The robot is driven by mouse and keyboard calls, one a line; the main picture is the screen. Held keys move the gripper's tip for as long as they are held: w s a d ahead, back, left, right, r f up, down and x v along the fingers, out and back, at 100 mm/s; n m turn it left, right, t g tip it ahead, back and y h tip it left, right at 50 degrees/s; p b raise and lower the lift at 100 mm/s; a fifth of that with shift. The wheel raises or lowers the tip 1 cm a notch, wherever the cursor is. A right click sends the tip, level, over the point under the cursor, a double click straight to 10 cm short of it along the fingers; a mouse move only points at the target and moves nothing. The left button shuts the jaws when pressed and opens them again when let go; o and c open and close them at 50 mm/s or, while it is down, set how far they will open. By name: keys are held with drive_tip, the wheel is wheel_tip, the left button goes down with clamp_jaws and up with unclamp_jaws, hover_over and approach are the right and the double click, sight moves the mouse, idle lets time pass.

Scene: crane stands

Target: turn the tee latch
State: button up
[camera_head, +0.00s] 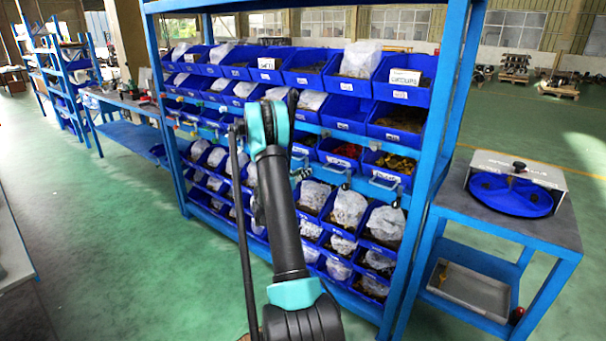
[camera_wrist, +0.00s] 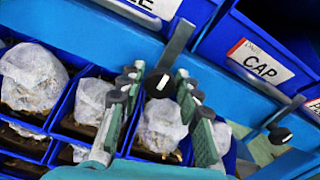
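In the wrist view, a tee latch with a round black knob (camera_wrist: 158,84) and a grey bar sits on the blue shelf rail, below bins with white labels. A second similar latch (camera_wrist: 280,135) sits further right, below the bin labelled CAP. Which one the task means cannot be told for certain. My gripper (camera_wrist: 158,95) is open, with its two green, grey-padded fingers apart. The first knob appears between the fingertips with no clear contact; the depth gap is hard to judge. In the head view my arm hides most of the gripper.
The blue rack (camera_head: 455,80) holds rows of blue bins, many with plastic-wrapped contents (camera_wrist: 33,78). A blue side table (camera_head: 560,232) with a blue round device (camera_head: 510,194) stands at right. A workbench (camera_head: 120,105) stands at left. Green floor at left is clear.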

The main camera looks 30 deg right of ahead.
clamp_jaws()
drive_tip(key=shift+m, duration=0.6)
drive_tip(key=o, duration=0.5)
unclamp_jaws()
drive_tip(key=v, duration=1.2)
